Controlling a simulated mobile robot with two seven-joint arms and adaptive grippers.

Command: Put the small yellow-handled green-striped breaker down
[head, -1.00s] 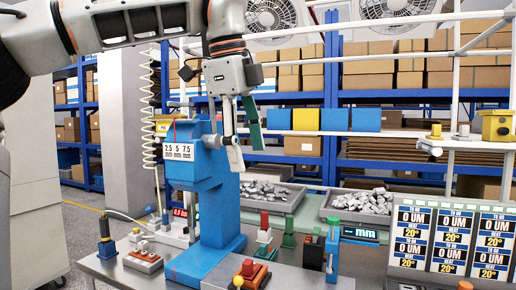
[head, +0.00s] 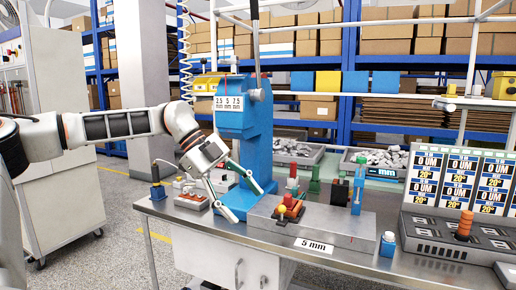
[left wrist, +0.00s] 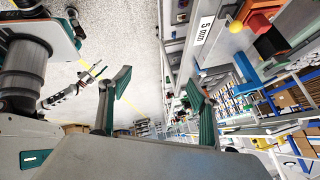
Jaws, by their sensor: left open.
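My left gripper (head: 246,204) is open, with nothing between its fingers, in front of the blue press (head: 231,130). It points down and to the right, close to the left end of the grey 5 mm block (head: 375,249). Its spread fingers also show in the left wrist view (left wrist: 158,92). A small piece with red, yellow and dark parts (head: 291,208) stands on the block, right of the fingers and apart from them. Its red top also shows in the left wrist view (left wrist: 262,22). I cannot make out a green stripe on it.
A grey tray (head: 455,249) and label board (head: 465,180) are at right.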

